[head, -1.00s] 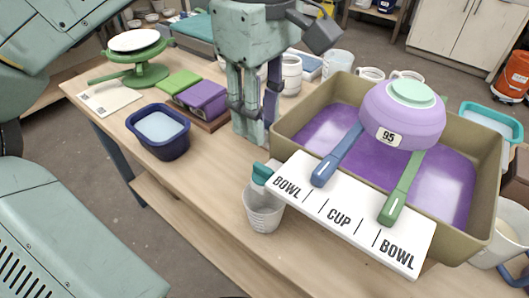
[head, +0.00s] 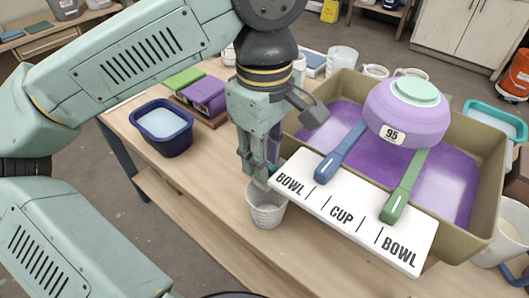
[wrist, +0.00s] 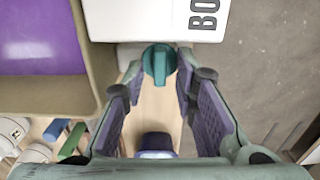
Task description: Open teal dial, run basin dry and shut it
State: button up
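The teal dial (wrist: 158,63) shows in the wrist view beside the white labelled board (wrist: 160,20). My gripper (wrist: 160,78) is open, with its fingertips on either side of the dial; I cannot tell whether they touch it. In the head view my gripper (head: 258,172) points down at the left end of the board (head: 350,215) and mostly hides the dial. The tan basin (head: 478,245) holds purple glaze (head: 345,118). A pale grey cup (head: 266,208) stands below the dial area, in front of the basin.
A purple bowl (head: 400,118) marked 95 rests upside down on blue (head: 340,152) and green (head: 405,186) bars across the basin. A navy tub (head: 160,130) and purple and green blocks (head: 204,95) stand left. White mugs stand behind. Bare tabletop lies left of the cup.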

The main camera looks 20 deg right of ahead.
grip_shut()
dwell(0.5)
jog(key=shift+f+n+b, duration=0.1)
jog(key=shift+n+b, duration=0.6)
jog(key=shift+n, duration=0.3)
jog(key=n+b, duration=0.1)
jog(key=n, duration=0.2)
jog(key=shift+s+n, duration=0.1)
jog(key=shift+n, duration=0.2)
jog(key=n+b, duration=0.1)
jog(key=n, duration=0.3)
jog(key=shift+b, duration=0.4)
jog(key=n, duration=0.5)
jog(key=shift+s+b, duration=0.15)
jog(key=shift+b, duration=0.25)
jog(key=shift+n, duration=0.3)
